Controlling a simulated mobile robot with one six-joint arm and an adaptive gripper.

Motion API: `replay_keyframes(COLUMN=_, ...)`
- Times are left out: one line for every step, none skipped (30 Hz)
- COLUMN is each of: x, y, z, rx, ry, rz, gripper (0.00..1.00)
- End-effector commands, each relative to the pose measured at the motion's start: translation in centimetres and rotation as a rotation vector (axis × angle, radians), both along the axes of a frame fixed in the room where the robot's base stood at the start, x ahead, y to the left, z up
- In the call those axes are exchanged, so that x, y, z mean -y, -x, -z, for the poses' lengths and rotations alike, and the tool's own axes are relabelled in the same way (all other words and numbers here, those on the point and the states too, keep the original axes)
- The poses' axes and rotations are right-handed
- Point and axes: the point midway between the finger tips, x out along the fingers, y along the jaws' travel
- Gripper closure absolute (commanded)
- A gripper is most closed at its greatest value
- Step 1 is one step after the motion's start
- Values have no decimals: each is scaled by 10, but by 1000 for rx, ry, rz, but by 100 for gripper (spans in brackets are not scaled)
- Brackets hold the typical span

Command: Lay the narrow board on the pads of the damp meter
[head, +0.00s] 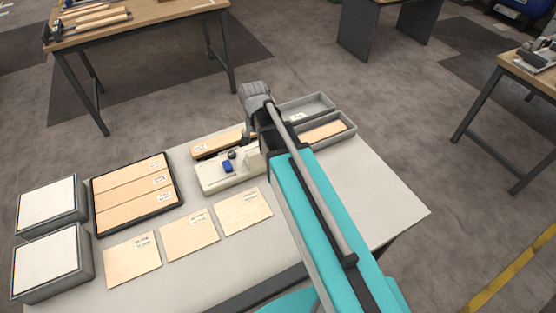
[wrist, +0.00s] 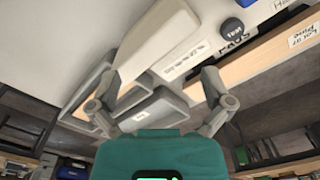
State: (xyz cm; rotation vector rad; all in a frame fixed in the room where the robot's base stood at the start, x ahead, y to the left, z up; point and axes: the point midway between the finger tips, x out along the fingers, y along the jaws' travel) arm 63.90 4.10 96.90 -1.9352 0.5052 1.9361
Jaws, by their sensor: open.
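The damp meter (head: 218,176) is a pale device on the table, with a blue part and a dark knob. In the wrist view its pale body and dark round knob (wrist: 232,27) show at the top, by lettering that reads "PADS". My gripper (wrist: 158,82) is open, its fingers spread with nothing held between them. I cannot tell which board is the narrow one; a long board (head: 218,143) lies behind the meter, and another board (head: 324,131) lies in a grey bin.
Grey bins (head: 350,121) stand right of my arm. A dark tray (head: 95,197) holds three labelled boards. Three flat square pieces (head: 190,236) lie along the front. Two grey boxes (head: 88,262) stand at the left. The table's right part (head: 375,200) is clear.

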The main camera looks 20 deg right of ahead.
Motion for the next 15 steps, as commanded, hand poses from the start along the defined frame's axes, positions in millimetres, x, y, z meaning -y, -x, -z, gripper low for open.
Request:
replay_keyframes(x=8, y=22, z=0, rx=0, ry=0, rz=-59, gripper=0)
replay_keyframes(x=12, y=30, z=0, rx=0, ry=0, rz=-100, gripper=0)
replay_keyframes(x=16, y=41, z=0, rx=0, ry=0, rz=-154, gripper=0)
replay_keyframes(x=19, y=48, z=0, rx=0, ry=0, rz=-193, gripper=0)
replay_keyframes(x=23, y=55, z=0, rx=0, ry=0, rz=-232, gripper=0)
replay_keyframes(x=26, y=64, z=0, rx=0, ry=0, rz=-279, gripper=0)
replay_keyframes(x=29, y=71, z=0, rx=0, ry=0, rz=-313, gripper=0)
replay_keyframes(x=31, y=76, z=0, rx=0, ry=0, rz=-344, gripper=0)
replay_keyframes(x=34, y=83, z=0, rx=0, ry=0, rz=-381, gripper=0)
replay_keyframes(x=35, y=87, z=0, rx=0, ry=0, rz=-407, gripper=0)
replay_keyframes(x=37, y=91, z=0, rx=0, ry=0, rz=-429, gripper=0)
replay_keyframes(x=38, y=95, z=0, rx=0, ry=0, rz=-455, gripper=0)
replay_keyframes(x=40, y=97, z=0, rx=0, ry=0, rz=-471, gripper=0)
replay_keyframes(x=40, y=99, z=0, rx=0, ry=0, rz=-483, gripper=0)
replay_keyframes(x=41, y=101, z=0, rx=0, ry=0, rz=-496, gripper=0)
